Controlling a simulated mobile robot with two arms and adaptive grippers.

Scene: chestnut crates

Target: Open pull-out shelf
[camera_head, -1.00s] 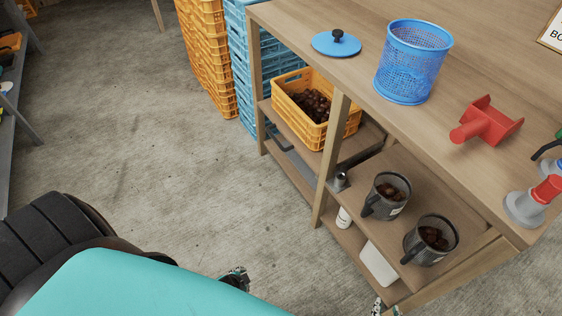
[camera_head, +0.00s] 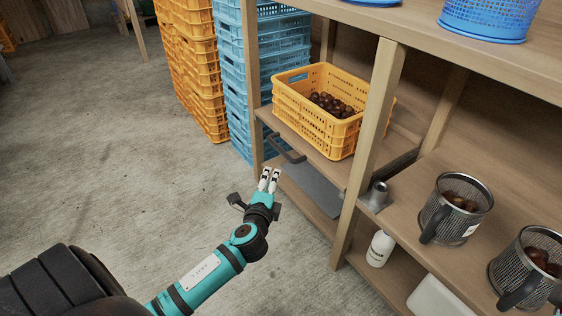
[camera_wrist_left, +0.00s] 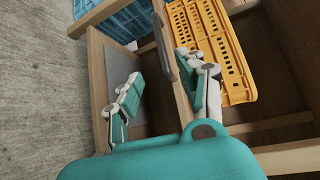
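The pull-out shelf (camera_head: 328,168) is a wooden board under the yellow crate, with a dark bar handle (camera_head: 286,152) on its front edge. It sits in line with the bench frame. My left gripper (camera_head: 269,176) is open and empty, just in front of and below the handle. In the left wrist view the handle (camera_wrist_left: 162,45) runs between the two spread fingers (camera_wrist_left: 165,88), nearer the right finger; I cannot tell whether it touches. My right gripper is not in view.
The yellow crate (camera_head: 300,110) holds chestnuts. A wooden post (camera_head: 372,140) stands right of it, with metal mesh mugs (camera_head: 440,215) of chestnuts beyond. Blue crates (camera_head: 230,70) and yellow crates (camera_head: 195,75) are stacked behind left. The concrete floor in front is clear.

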